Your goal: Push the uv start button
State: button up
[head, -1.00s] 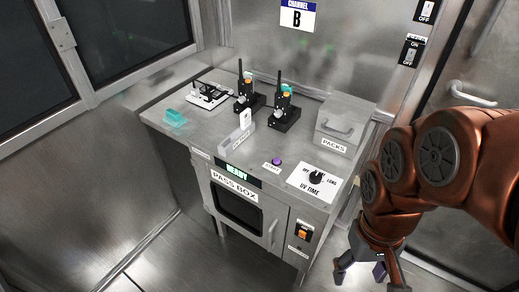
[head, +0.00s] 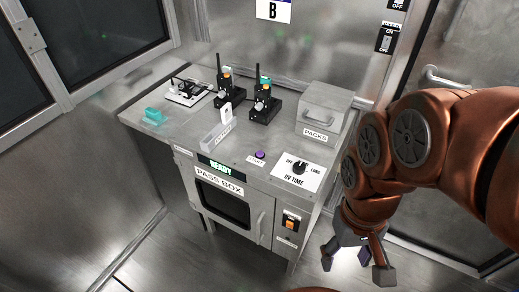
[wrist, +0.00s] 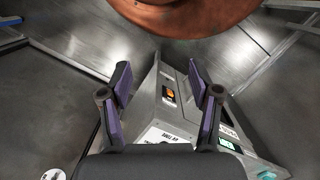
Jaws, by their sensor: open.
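The purple start button (head: 260,154) sits on the counter top of the pass box cabinet (head: 185,160), behind its front edge. A small label lies just in front of the button. The UV time dial (head: 299,168), a black knob on a white plate, is to the right of the button. The READY display (head: 217,167) is lit green on the cabinet front. My gripper (head: 354,262) hangs open and empty to the right of the cabinet, below counter height and away from the button. In the wrist view my gripper (wrist: 160,100) shows spread fingers with purple pads, with the cabinet beyond.
Two radios (head: 264,100) in black stands, a grey PACKS box (head: 324,112), a small label holder (head: 216,132) and a teal block (head: 153,116) stand on the counter. An orange rocker switch (head: 290,223) is on the cabinet front. The counter around the button is clear.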

grip_shut()
dwell(0.3)
dwell(1.2)
